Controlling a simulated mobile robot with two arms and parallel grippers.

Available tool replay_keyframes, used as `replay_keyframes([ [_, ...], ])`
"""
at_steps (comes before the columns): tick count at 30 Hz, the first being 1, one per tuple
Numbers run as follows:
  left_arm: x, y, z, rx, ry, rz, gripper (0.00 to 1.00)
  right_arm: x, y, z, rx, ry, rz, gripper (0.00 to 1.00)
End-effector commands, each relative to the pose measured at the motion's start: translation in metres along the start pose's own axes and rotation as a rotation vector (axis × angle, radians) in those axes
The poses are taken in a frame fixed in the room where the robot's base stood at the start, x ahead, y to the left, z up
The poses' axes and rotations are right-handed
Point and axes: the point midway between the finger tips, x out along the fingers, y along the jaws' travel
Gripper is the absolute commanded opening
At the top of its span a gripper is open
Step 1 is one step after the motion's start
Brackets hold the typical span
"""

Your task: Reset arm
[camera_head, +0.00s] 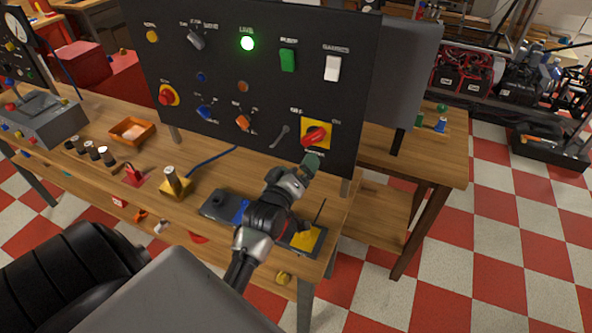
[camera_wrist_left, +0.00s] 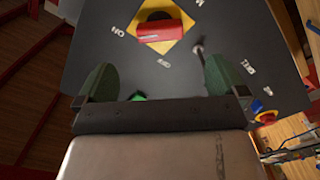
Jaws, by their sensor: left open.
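My left gripper (camera_head: 311,163) is in front of the lower right of the black control panel (camera_head: 225,75), just below a red rotary switch (camera_head: 315,134) on a yellow plate. In the left wrist view the gripper (camera_wrist_left: 162,77) has its two green fingertips wide apart, with nothing held between them. The red switch (camera_wrist_left: 163,32) shows there beyond the fingertips, apart from them. A small green patch (camera_wrist_left: 138,97) by the gripper base is too hidden to name. My right gripper is not in view.
The panel stands on a wooden bench (camera_head: 165,150) and has a lit green lamp (camera_head: 247,43), a green switch (camera_head: 287,60), a white switch (camera_head: 332,68) and a toggle lever (camera_head: 280,134). A yellow pad (camera_head: 308,238) lies below my arm. Open checkered floor lies to the right.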

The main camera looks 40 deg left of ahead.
Motion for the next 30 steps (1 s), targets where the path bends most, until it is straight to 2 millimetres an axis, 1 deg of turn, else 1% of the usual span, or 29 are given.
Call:
replay_keyframes([
  [16,-0.001,0.000,0.000,0.001,-0.001,0.000,1.00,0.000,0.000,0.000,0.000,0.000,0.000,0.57],
  [18,-0.004,0.001,0.003,0.014,-0.017,-0.005,1.00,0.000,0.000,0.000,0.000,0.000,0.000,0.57],
  [20,-0.009,0.001,0.010,0.049,-0.060,-0.018,1.00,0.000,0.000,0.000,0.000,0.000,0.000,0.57],
  [23,-0.031,0.002,0.033,0.164,-0.204,-0.062,1.00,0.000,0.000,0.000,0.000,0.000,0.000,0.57],
  [24,-0.045,0.002,0.046,0.228,-0.286,-0.084,1.00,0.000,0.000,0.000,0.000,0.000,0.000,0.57],
  [26,-0.071,0.002,0.064,0.336,-0.423,-0.114,1.00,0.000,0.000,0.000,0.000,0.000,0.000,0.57],
  [27,-0.089,0.002,0.076,0.408,-0.514,-0.132,1.00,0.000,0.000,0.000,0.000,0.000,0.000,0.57],
  [30,-0.130,0.001,0.094,0.549,-0.701,-0.158,1.00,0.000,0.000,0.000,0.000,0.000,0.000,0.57],
])
